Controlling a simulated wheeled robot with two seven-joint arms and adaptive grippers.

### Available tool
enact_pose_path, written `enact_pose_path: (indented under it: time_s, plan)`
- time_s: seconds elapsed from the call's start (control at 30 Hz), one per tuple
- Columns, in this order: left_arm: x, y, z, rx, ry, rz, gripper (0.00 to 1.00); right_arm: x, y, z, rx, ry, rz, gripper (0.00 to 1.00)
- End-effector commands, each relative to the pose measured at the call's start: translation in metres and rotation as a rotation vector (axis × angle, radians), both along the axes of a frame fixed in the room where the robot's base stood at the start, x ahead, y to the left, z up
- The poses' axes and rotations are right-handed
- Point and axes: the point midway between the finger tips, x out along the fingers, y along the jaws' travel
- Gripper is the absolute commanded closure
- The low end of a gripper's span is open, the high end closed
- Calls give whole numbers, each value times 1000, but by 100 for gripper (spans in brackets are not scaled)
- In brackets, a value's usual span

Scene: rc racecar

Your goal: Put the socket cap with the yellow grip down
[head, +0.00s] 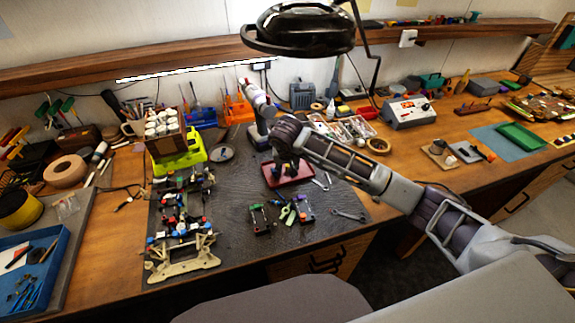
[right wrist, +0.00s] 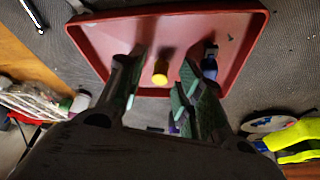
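The socket cap with the yellow grip (right wrist: 160,72) is in the red tray (right wrist: 105,42), near the tray's lower side in the right wrist view. It appears between the fingers of my right gripper (right wrist: 163,80), with gaps on both sides. The fingers are apart and no grip on it shows. In the head view my right gripper (head: 287,164) is over the red tray (head: 287,184) and hides much of its inside. A piece with a dark blue grip (right wrist: 209,62) is also in the tray, beside the right-hand finger. My left gripper does not show.
The tray rests on a dark mat (head: 235,245). Small tools and wrenches (head: 348,215) lie in front and to the right. A beige car chassis (head: 182,255) is at left. A yellow-green holder (head: 180,160) and a grey-blue tool (head: 258,110) stand behind. A black lamp (head: 300,30) hangs overhead.

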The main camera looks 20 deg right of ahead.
Motion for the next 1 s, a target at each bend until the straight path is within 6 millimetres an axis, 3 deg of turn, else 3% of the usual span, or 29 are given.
enact_pose_path:
  time_s: [0.27,1.0]
  plan:
    - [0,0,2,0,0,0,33,-2,1,10,0,-3,0,65]
    - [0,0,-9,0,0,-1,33,-38,13,100,0,-2,0,65]
